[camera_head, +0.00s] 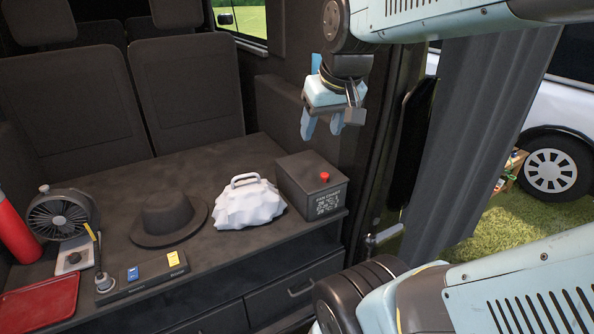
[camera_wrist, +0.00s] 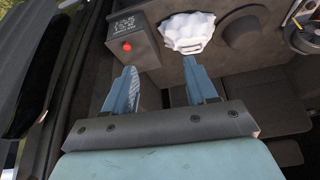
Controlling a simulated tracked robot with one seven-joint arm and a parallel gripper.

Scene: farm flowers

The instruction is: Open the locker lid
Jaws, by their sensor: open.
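A dark box (camera_head: 308,168) with a red knob (camera_head: 325,177) on top and white lettering on its front stands at the right end of the dark counter. It looks closed and is probably the locker; I cannot make out a lid seam. The box also shows in the wrist view (camera_wrist: 148,52), at the top left. My gripper (camera_head: 322,124) is open and empty, pointing down in the air above the box, apart from it. In the wrist view my gripper's two blue fingers (camera_wrist: 159,66) are spread, with the box beyond the left finger.
A white crumpled-looking object with a handle (camera_head: 249,203) stands just left of the box. Further left are a dark hat (camera_head: 168,213), a fan (camera_head: 62,216) and a red tray (camera_head: 40,306). Drawers (camera_head: 293,291) are below the counter. A grey curtain (camera_head: 480,130) hangs at the right.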

